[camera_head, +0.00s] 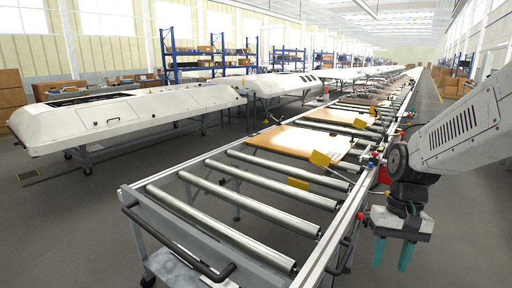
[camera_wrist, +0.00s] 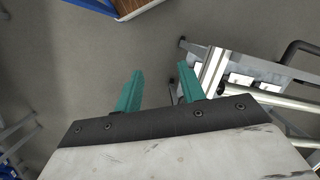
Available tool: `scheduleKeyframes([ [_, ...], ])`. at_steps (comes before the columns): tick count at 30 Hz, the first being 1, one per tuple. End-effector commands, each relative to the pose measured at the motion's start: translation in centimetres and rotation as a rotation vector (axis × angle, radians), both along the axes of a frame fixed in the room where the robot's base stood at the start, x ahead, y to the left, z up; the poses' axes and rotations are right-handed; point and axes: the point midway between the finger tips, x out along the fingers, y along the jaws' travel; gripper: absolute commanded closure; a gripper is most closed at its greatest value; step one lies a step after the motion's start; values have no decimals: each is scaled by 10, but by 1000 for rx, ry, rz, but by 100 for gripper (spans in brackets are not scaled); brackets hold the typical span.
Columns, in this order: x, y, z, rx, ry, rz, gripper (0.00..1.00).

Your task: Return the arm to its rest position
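My gripper (camera_head: 392,254) hangs at the right of the head view, pointing down, beside the right rail of the roller conveyor (camera_head: 240,208). Its two teal fingers stand apart with nothing between them. In the wrist view the fingers (camera_wrist: 158,90) also show apart and empty, over grey floor. My white arm reaches in from the right edge of the head view, above the gripper. No wiring duct can be made out near the gripper.
Brown boards (camera_head: 300,141) and yellow tags (camera_head: 320,158) lie on the conveyor. The conveyor's frame corner (camera_wrist: 215,65) is close to the fingers in the wrist view. Long white housings (camera_head: 125,118) stand on carts at the left. Grey floor lies open below the gripper.

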Motion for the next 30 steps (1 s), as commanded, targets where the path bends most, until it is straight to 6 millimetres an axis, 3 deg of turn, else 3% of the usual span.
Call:
scheduleKeyframes([
  [1, -18, 3, 14, -8, -16, 23, 60],
  [6, -77, 10, 46, -41, -58, 94, 60],
  [13, -139, 15, 70, -84, -165, 159, 60],
  [18, -158, 18, 82, -98, -264, 179, 60],
  [30, -161, 21, 93, -101, -317, 189, 60],
])
